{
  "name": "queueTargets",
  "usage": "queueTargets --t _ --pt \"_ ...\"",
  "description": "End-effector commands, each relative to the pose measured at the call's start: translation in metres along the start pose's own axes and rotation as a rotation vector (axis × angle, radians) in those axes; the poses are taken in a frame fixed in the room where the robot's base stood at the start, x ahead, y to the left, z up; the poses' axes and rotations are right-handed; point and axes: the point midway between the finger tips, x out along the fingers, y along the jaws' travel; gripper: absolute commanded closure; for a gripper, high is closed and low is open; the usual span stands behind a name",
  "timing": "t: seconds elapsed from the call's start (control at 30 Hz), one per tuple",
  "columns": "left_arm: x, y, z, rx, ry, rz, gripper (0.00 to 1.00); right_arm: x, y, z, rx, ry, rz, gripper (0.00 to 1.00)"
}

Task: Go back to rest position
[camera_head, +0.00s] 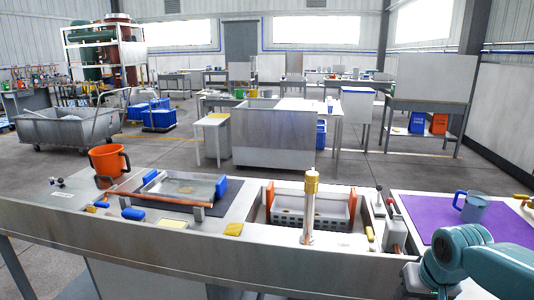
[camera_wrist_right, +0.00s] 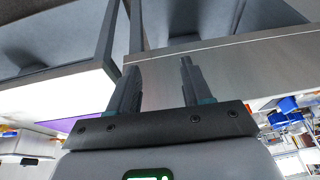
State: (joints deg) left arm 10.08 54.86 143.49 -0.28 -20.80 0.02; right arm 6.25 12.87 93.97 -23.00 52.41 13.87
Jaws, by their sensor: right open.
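My right gripper (camera_wrist_right: 160,68) shows in the right wrist view with its two dark fingers apart and nothing between them. Behind the fingers is a grey metal panel edge, and the picture looks strongly tilted. In the head view my teal right arm (camera_head: 478,262) is at the lower right corner, in front of the purple mat (camera_head: 440,222). Its fingers cannot be made out there. My left arm and left gripper do not show in either view.
Open floor lies behind the bench.

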Motion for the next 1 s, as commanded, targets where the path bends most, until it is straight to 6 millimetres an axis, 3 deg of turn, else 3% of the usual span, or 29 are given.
queueTargets --t 0.27,0.37,0.53,0.6,0.7,0.8,1.0 --pt "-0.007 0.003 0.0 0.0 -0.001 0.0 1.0 0.093 -0.052 0.046 -0.061 -0.088 -0.12 0.51" --pt "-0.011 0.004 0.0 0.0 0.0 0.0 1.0 0.138 -0.078 0.086 -0.075 -0.141 -0.183 0.51" --pt "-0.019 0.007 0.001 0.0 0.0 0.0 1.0 0.206 -0.122 0.198 -0.053 -0.251 -0.288 0.51" --pt "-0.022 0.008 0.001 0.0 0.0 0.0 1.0 0.22 -0.132 0.246 -0.033 -0.291 -0.308 0.51" --pt "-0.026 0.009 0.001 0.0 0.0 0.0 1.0 0.227 -0.139 0.303 -0.007 -0.335 -0.315 0.51" --pt "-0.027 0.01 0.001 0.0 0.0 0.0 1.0 0.227 -0.14 0.339 0.007 -0.36 -0.308 0.51" --pt "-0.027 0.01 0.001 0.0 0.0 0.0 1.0 0.227 -0.14 0.341 0.009 -0.36 -0.308 0.51"
